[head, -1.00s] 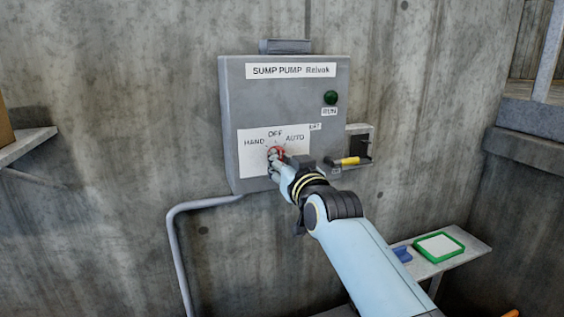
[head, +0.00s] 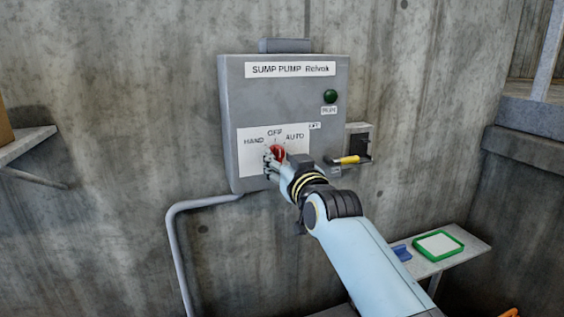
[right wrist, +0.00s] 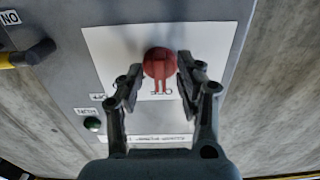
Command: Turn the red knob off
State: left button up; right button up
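The red knob (head: 278,152) is on the white label plate of the grey SUMP PUMP box (head: 237,110), below the words HAND, OFF and AUTO. In the right wrist view, which is upside down, the knob (right wrist: 158,62) has its raised grip toward the OFF lettering. My right gripper (head: 272,161) is at the knob, partly covering it in the head view. In the right wrist view its fingers (right wrist: 160,76) stand apart on either side of the knob; the right finger is very close to it, and a gap shows at the left finger. My left gripper is out of view.
A green RUN lamp (head: 330,97) is above right on the box. A yellow-handled lever (head: 347,160) sticks out at its right side. A conduit (head: 174,235) runs down below the box. A shelf at right (head: 455,262) holds a green-framed board (head: 439,246).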

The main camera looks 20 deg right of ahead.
jog(key=shift+s, duration=0.15)
jog(key=s, duration=1.1)
jog(key=shift+s+d, duration=0.2)
jog(key=shift+s, duration=0.2)
jog(key=s+d+f+g+b, duration=0.1)
jog(key=s+f+g+b, duration=0.3)
jog(key=f, duration=1.2)
jog(key=s+d+f+n+g+b, duration=0.1)
jog(key=s+f+b, duration=0.3)
jog(key=f, duration=1.1)
jog(key=s+d+f+g+b, duration=0.1)
jog(key=s+f+g+b, duration=0.35)
jog(key=f, duration=1.15)
jog(key=s+d+f+g+b, duration=0.1)
jog(key=s+d+f+g, duration=0.15)
jog(key=s+f, duration=0.75)
jog(key=s+d+f+g+b, duration=0.1)
jog(key=s+d+f+b, duration=0.15)
jog(key=s+f, duration=0.75)
jog(key=s+d+f+g, duration=0.1)
jog(key=s+f+g, duration=0.1)
jog(key=s, duration=0.7)
jog(key=s+d+f+m+g+h, duration=0.1)
jog(key=s+d+f+g, duration=0.1)
jog(key=s, duration=0.7)
jog(key=shift+d+f, duration=0.2)
jog(key=shift+f, duration=0.25)
